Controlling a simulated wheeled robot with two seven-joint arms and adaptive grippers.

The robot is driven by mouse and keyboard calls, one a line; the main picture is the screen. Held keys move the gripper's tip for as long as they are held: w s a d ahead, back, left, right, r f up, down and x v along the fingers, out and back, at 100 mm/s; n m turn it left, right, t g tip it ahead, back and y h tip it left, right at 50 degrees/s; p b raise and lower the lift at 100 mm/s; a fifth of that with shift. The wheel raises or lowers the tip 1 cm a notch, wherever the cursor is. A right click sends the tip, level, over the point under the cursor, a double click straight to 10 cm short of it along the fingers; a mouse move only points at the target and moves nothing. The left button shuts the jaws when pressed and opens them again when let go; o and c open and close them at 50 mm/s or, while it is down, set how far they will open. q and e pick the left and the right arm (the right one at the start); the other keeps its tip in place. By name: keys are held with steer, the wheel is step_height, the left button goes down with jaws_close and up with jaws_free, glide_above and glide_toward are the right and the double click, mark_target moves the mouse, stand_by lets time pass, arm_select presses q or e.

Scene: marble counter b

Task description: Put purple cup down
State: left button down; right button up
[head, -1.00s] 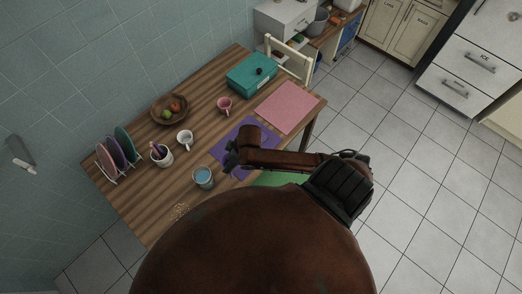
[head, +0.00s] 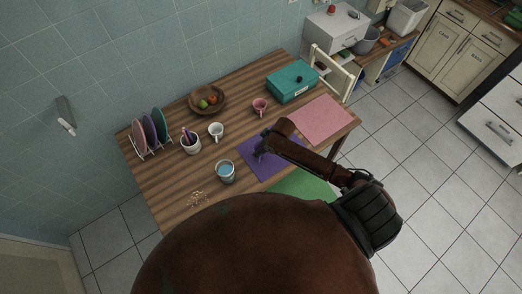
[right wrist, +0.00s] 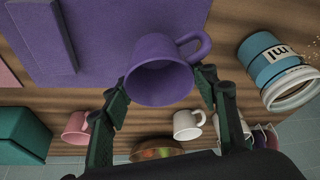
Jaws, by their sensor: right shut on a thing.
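The purple cup (right wrist: 160,72) sits between the fingers of my right gripper (right wrist: 162,92) in the right wrist view, with its rim towards the camera and its handle to the upper right. The fingers are closed on its sides. Behind it is the purple mat (right wrist: 105,38); I cannot tell whether the cup touches it. In the head view my right gripper (head: 261,149) is over the left part of the purple mat (head: 287,164), and the cup there is too small and hidden to make out. My left gripper is not in view.
A white mug (head: 215,130), pink mug (head: 260,105), fruit bowl (head: 222,104) and teal box (head: 291,86) stand behind. A pink mat (head: 322,118) and green mat (head: 303,187) lie on the table.

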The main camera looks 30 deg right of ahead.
steer(key=shift+w+d+f, duration=0.3)
steer(key=shift+w+f, duration=0.05)
steer(key=shift+f, duration=1.7)
steer(key=shift+f, duration=0.1)
steer(key=o, duration=1.3)
steer(key=shift+c, duration=0.2)
steer(key=v, duration=1.2)
